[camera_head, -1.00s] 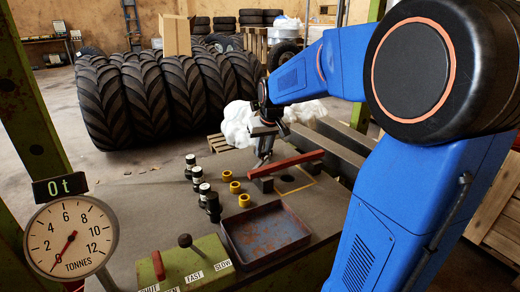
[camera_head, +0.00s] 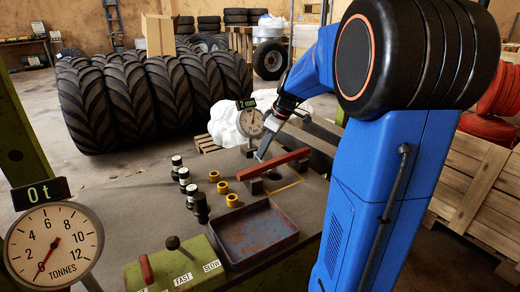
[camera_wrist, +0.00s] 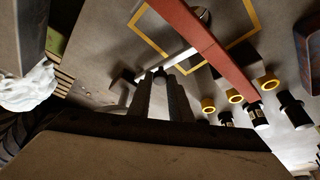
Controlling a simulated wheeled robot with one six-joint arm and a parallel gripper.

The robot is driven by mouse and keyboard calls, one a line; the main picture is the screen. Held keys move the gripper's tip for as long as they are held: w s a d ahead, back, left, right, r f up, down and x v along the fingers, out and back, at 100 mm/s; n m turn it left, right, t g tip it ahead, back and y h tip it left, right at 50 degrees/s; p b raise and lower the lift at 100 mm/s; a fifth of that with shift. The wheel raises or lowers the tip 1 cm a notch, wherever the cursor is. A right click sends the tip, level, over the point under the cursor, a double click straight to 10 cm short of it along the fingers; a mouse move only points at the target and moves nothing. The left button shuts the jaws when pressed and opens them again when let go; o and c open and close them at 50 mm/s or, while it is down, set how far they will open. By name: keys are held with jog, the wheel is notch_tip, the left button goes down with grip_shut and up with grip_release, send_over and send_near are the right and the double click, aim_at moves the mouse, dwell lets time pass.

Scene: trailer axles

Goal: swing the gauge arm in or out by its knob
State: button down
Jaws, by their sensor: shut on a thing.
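The gauge arm shows in the wrist view as a thin pale bar (camera_wrist: 180,56) running toward the red beam. Its dark round knob (camera_wrist: 160,74) sits between the two fingertips of my gripper (camera_wrist: 161,84). My gripper is shut on the knob. A dial gauge (camera_head: 251,122) with a "2 mm" display stands just behind the gripper.
The red beam rests on dark blocks above a yellow outline on the grey bench. Yellow rings (camera_head: 222,188), black cylinders (camera_head: 184,177) and a blue-rimmed tray (camera_head: 257,236) stand left and in front. A tonnes gauge (camera_head: 53,245) reads near zero beside a green lever box (camera_head: 175,268).

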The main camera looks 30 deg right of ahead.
jog(key=shift+d+n+g, duration=0.3)
jog(key=shift+d+n, duration=0.2)
jog(key=shift+n, duration=0.4)
jog(key=shift+y, duration=0.3)
jog(key=c, duration=1.6)
grip_release()
jog(key=shift+r, duration=0.1)
jog(key=v, duration=1.7)
jog(key=shift+r, duration=0.15)
